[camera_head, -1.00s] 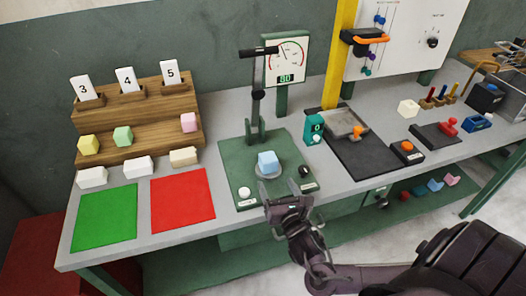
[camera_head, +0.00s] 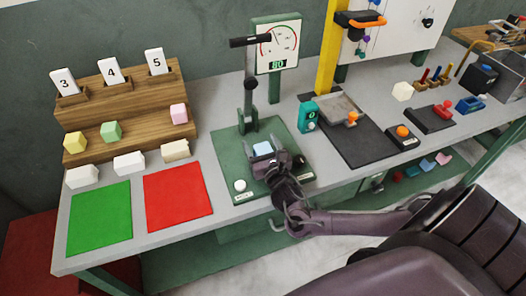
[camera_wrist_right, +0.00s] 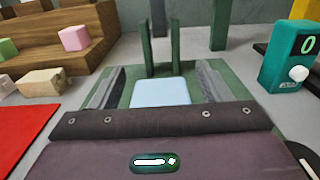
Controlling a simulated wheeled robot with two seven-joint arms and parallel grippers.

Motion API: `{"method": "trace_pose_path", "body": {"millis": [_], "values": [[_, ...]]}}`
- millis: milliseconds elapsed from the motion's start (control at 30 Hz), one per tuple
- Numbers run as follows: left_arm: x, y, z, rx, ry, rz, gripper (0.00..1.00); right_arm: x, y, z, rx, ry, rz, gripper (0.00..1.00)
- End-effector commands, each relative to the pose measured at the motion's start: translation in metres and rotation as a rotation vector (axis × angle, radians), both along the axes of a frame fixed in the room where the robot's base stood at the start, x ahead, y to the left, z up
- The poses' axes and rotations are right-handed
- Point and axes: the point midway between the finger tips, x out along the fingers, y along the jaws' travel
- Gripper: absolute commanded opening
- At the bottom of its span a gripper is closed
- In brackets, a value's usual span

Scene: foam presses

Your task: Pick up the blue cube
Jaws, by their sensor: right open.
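The light blue cube (camera_head: 263,149) sits on the green press base (camera_head: 224,156), below the lever of the press. It also shows in the right wrist view (camera_wrist_right: 160,91), between the two fingers. My right gripper (camera_head: 266,158) is open, with its fingers on either side of the cube; I cannot tell whether they touch it. In the right wrist view my right gripper (camera_wrist_right: 158,90) has a visible gap between each finger and the cube. The gripper hides the cube's lower part and the plate under it. My left gripper is not in view.
The press lever (camera_head: 250,85) and the gauge (camera_head: 277,45) rise behind the cube. A teal counter box (camera_head: 308,117) stands to the right. A green mat (camera_head: 100,217) and a red mat (camera_head: 178,195) lie to the left, with a wooden stepped rack (camera_head: 120,98) behind.

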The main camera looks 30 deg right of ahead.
Motion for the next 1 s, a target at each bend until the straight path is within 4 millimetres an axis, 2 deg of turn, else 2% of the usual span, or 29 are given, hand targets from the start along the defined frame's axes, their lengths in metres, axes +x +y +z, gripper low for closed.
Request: {"method": "trace_pose_path", "body": {"millis": [100, 233, 600, 867, 1000], "values": [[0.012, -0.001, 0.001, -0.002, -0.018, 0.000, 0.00, 0.001, 0.000, -0.001, 0.001, 0.001, 0.001, 0.71], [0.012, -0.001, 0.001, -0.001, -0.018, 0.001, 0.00, 0.001, 0.000, -0.001, 0.001, 0.001, 0.001, 0.68], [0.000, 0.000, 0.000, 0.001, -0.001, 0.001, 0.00, 0.001, 0.000, 0.000, 0.001, 0.000, 0.001, 0.20], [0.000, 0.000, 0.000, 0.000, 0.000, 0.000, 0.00, 0.001, 0.000, 0.001, 0.001, 0.000, 0.001, 0.20], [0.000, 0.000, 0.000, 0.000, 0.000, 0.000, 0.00, 0.001, 0.000, 0.011, 0.002, -0.001, 0.001, 0.20]]}}
